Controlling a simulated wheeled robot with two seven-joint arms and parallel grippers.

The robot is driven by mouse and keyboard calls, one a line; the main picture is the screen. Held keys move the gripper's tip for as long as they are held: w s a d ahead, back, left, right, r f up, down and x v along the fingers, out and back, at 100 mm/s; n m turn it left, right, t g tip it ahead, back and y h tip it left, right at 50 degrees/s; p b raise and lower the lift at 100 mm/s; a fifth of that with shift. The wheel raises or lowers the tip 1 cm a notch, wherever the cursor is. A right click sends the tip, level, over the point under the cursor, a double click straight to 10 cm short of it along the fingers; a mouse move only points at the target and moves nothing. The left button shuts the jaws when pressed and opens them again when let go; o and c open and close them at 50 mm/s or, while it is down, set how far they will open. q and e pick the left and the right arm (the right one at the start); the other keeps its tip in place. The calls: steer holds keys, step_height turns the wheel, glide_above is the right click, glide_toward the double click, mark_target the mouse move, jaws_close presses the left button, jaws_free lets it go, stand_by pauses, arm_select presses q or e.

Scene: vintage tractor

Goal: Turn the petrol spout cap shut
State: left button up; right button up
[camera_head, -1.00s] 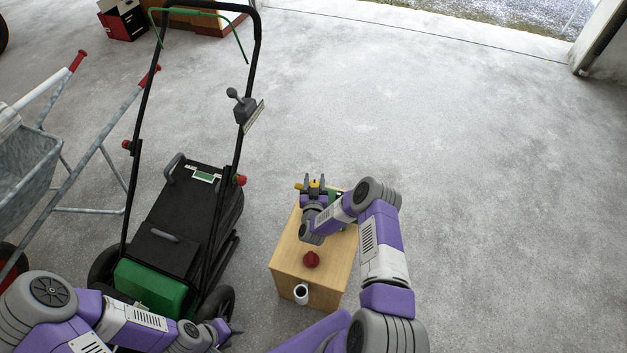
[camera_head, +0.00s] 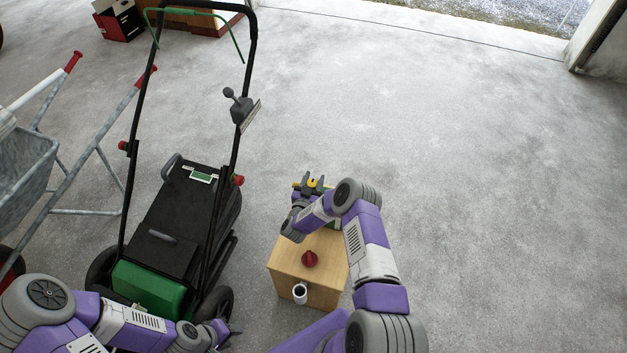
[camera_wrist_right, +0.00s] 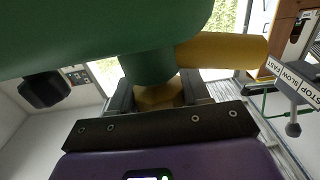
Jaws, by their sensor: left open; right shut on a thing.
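The green petrol can, largely hidden by my right arm in the head view, fills the top of the right wrist view (camera_wrist_right: 90,35). A yellow spout (camera_wrist_right: 225,51) sticks out sideways from its green neck. A yellow cap (camera_wrist_right: 158,97) sits at the end of that neck, between the fingers of my right gripper (camera_head: 312,184). The right gripper is shut on this cap, at the far end of the wooden cabinet (camera_head: 284,262). My left gripper (camera_head: 232,331) is open and empty, low beside the mower's wheel.
A black and green lawn mower (camera_head: 165,235) stands close on the left. A grey wheelbarrow (camera_head: 25,165) is further left. The concrete floor to the right is clear.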

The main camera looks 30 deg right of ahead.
steer(key=o, duration=1)
steer(key=p+v, duration=0.2)
steer(key=v, duration=0.4)
steer(key=shift+s+a, duration=0.15)
steer(key=shift+s+a+p, duration=0.3)
steer(key=shift+s+a, duration=0.1)
